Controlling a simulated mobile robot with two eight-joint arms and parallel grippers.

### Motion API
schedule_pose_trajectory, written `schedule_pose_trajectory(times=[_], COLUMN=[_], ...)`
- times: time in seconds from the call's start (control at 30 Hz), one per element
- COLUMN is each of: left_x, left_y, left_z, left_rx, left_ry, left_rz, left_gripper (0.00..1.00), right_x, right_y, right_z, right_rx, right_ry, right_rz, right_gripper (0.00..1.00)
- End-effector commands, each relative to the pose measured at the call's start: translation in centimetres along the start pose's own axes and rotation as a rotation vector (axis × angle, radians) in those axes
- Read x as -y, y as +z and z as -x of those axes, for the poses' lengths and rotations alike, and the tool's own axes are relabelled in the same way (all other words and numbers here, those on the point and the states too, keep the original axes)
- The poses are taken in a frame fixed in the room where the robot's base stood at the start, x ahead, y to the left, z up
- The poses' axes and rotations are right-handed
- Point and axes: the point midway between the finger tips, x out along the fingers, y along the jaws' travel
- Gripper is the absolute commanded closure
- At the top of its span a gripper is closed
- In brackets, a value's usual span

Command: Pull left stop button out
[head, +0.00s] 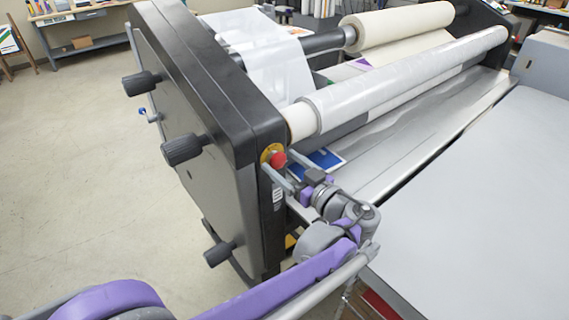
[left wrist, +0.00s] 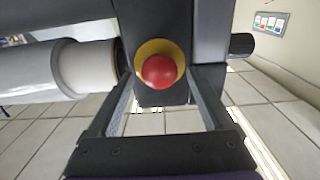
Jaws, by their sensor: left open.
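The left stop button (head: 279,159) is a red mushroom knob on a yellow disc, on the end face of the laminator's black side housing (head: 255,140). In the left wrist view the red stop button (left wrist: 160,71) sits centred ahead, between and just beyond the fingers. My left gripper (head: 280,174) is open, with its fingers pointing at the button; in the left wrist view the left gripper (left wrist: 160,85) shows a finger on each side of the red knob. I cannot tell whether either finger touches it. My right gripper is not in view.
A film roll (head: 400,80) spans the laminator right beside the button. A grey table (head: 480,190) fills the right side. Black knobs (head: 185,149) stick out of the housing's left side. The floor (head: 80,150) at left is open.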

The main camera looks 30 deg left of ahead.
Motion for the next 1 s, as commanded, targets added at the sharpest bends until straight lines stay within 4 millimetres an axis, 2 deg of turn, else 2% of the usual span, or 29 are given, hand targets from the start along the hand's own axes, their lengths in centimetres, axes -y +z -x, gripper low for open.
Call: schedule_pose_trajectory(times=[0.07, 0.5, 0.8, 1.0], left_x=[0.0, 0.0, 0.0, 0.0], left_y=[0.0, 0.0, 0.0, -0.1], left_z=[0.0, 0.1, 0.1, 1.6], left_rx=[0.0, 0.0, 0.0, 0.001], left_ry=[0.0, 0.0, 0.001, 0.002], left_rz=[0.0, 0.0, 0.0, 0.0], left_gripper=[0.19, 0.98, 1.0, 1.0], right_x=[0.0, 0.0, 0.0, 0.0], right_y=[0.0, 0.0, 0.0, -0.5], right_z=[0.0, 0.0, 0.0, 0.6], right_rx=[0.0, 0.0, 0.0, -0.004], right_ry=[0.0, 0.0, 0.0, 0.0], right_rz=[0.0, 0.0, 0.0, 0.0], right_gripper=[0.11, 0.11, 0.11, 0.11])
